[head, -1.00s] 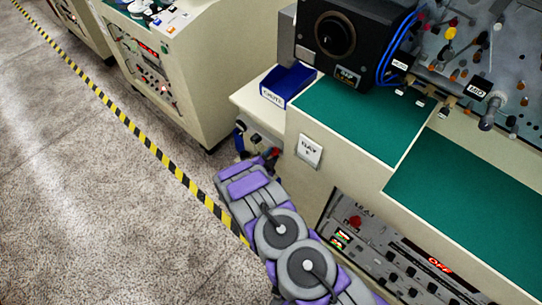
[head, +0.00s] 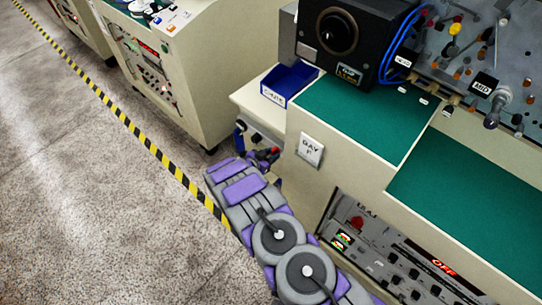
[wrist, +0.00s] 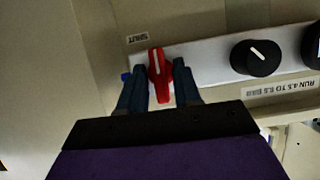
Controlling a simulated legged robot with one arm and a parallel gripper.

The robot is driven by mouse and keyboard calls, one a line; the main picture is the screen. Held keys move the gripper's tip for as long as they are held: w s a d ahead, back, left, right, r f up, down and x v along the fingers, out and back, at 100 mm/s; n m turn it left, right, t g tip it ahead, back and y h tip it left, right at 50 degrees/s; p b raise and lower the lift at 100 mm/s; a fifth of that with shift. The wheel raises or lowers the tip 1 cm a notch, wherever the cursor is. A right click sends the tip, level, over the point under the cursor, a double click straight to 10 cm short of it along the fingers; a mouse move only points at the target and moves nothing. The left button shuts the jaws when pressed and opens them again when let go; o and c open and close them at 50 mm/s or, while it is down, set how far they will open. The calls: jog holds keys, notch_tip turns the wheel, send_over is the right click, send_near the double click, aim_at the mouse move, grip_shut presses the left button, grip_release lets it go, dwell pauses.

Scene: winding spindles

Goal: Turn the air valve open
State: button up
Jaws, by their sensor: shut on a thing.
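The air valve's red handle (wrist: 160,76) stands on a pale strip in the wrist view, its pointer roughly upright in the picture. An upside-down label reading SHUT (wrist: 137,39) is just above and left of it. My gripper (wrist: 159,84) is shut on the red handle, one blue finger on each side. In the head view a small red part (head: 272,153) shows at the low panel beyond my arm; my fingers cannot be made out clearly there.
The bench's cream side (head: 300,175) stands close right of my arm. A blue bin (head: 288,84) is above. Open floor (head: 90,200) lies left, with a striped line.

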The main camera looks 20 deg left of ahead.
jog(key=shift+f, duration=0.1)
dwell(0.5)
jog(key=o, duration=0.7)
jog(key=shift+a, duration=0.15)
jog(key=shift+o, duration=0.2)
jog(key=p+v, duration=0.4)
jog(key=v, duration=1.3)
jog(key=shift+s+a, duration=0.15)
jog(key=shift+a, duration=0.15)
